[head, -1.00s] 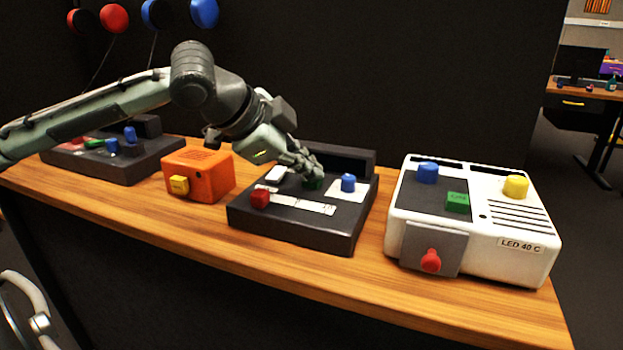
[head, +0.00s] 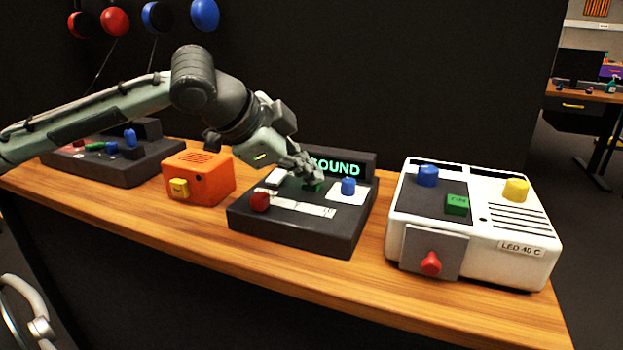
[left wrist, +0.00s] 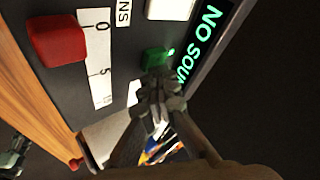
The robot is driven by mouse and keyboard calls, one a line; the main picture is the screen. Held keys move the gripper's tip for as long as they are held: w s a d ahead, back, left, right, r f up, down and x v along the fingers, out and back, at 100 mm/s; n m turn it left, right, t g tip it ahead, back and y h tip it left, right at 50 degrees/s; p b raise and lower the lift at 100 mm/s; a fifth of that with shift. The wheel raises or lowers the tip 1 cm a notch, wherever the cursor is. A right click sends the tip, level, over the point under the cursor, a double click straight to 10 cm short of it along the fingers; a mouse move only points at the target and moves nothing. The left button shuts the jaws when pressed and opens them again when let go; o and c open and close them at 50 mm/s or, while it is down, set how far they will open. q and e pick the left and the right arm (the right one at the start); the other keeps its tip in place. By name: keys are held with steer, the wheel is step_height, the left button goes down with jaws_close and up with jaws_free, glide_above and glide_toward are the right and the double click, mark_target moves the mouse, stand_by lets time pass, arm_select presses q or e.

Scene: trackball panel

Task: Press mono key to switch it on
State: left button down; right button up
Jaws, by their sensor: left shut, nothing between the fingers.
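A dark grey panel (head: 290,228) stands mid-table, with its display (head: 340,166) lit in green letters. In the left wrist view the display (left wrist: 203,40) reads "NO SOU…", the rest hidden. A green key (left wrist: 155,57) sits below the display with a small green light glowing beside it. The green key shows partly in the head view (head: 314,186). I cannot read a mono label on any key. My left gripper (head: 310,176) is shut and empty, its fingertips (left wrist: 160,82) at the green key's edge; I cannot tell whether they touch it.
The panel also has a red knob (head: 259,201), a white key (head: 276,176) and a blue knob (head: 348,186). An orange box (head: 205,183) stands left, a white device (head: 490,245) right. Another dark panel (head: 120,168) is far left. The table's front strip is clear.

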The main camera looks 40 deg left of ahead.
arm_select(q)
steer(key=shift+f, duration=0.15)
steer(key=shift+s+f, duration=0.1)
steer(key=shift+f, duration=0.3)
stand_by(0.4)
steer(key=shift+r+p, duration=0.25)
steer(key=shift+p, duration=0.35)
